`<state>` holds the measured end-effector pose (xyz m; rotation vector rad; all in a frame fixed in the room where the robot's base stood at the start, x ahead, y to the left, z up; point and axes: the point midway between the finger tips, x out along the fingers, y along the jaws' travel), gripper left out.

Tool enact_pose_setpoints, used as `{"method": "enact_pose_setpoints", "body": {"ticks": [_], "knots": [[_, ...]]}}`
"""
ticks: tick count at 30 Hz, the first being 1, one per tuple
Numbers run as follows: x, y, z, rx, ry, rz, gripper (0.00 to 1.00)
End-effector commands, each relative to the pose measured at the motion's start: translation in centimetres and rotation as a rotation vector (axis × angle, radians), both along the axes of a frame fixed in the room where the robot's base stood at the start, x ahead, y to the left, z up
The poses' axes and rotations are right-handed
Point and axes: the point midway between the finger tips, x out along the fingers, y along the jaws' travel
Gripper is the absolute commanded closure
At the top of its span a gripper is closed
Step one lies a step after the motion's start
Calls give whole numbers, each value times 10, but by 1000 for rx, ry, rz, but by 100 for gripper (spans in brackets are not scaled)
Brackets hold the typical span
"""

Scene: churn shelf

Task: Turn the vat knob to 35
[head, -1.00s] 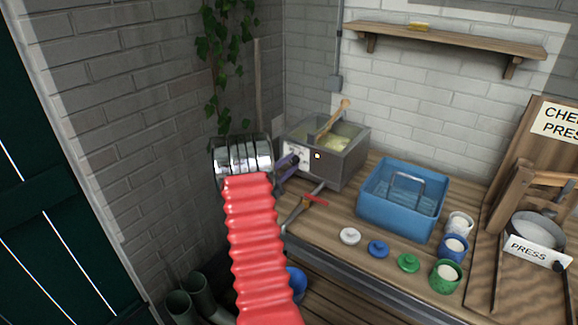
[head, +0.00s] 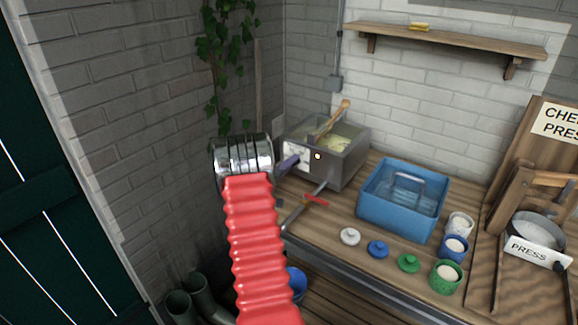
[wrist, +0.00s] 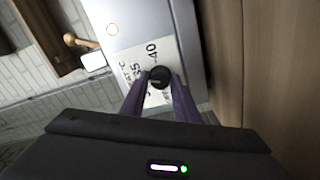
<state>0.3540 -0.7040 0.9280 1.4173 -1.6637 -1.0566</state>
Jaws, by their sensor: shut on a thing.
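The grey metal vat (head: 350,160) stands at the bench's back left corner, with pale curd and a wooden paddle inside. The knob's pointer is too small to read. A small round lamp (wrist: 112,29) on the vat front glows pale with an orange rim. In the head view my gripper (head: 291,162) covers the knob.
A blue basin (head: 400,215) stands right of the vat. A red-handled tap (head: 316,199) juts out below the vat. Lids and several cups line the bench front, with a wooden press (head: 525,205) at the right. A brick wall is close on the left.

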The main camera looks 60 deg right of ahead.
Motion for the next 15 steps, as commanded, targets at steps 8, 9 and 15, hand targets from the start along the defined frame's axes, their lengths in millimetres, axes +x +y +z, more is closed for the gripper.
{"method": "enact_pose_setpoints", "body": {"ticks": [8, 9, 15], "knots": [[-3, -2, -2, -9, -80, -3, 94], [-3, -2, -2, -9, -84, -3, 94], [-3, -2, -3, -9, -89, -4, 94]]}}
